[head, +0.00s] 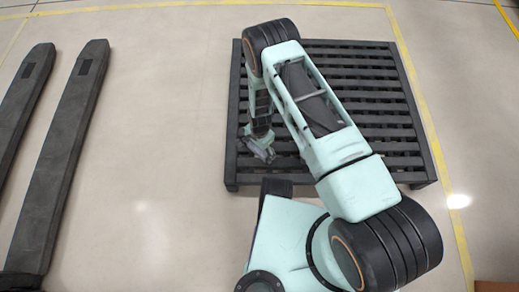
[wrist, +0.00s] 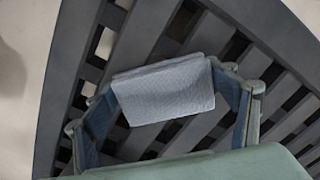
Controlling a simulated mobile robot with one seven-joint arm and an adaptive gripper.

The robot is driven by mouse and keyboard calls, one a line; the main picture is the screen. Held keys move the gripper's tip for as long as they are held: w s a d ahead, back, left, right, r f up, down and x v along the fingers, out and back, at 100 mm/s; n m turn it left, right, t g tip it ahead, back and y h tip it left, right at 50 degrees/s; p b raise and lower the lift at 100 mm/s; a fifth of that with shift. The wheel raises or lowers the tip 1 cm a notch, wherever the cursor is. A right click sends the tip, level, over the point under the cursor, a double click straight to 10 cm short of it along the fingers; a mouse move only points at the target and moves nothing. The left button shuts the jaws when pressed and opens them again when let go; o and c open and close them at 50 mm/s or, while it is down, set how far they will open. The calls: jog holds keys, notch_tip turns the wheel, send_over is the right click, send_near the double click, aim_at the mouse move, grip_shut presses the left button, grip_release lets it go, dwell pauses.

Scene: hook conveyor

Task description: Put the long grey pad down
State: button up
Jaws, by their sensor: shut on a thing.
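A light grey pad (wrist: 168,92) with a finely textured face sits between the two fingers of my gripper (wrist: 164,98) in the wrist view. The gripper is shut on it. The dark slatted pallet (wrist: 170,35) lies behind and below the pad; the gap between them cannot be judged. In the head view my gripper (head: 261,147) hangs over the left part of the pallet (head: 345,47). The pad is too small there to make out clearly, and my arm covers much of the pallet.
Two long dark fork-like bars (head: 62,150) lie at the left of the head view. Open pale floor (head: 150,130) separates them from the pallet. A yellow floor line (head: 425,120) runs past the pallet's right side. No other loose thing shows on the visible slats.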

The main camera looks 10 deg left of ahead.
aim_at(259, 149)
jog(key=o, duration=1.5)
jog(key=shift+o, duration=0.2)
notch_tip(259, 149, up, 12)
jog(key=p, duration=0.4)
jog(key=shift+p, duration=0.3)
jog(key=shift+s+r, duration=0.1)
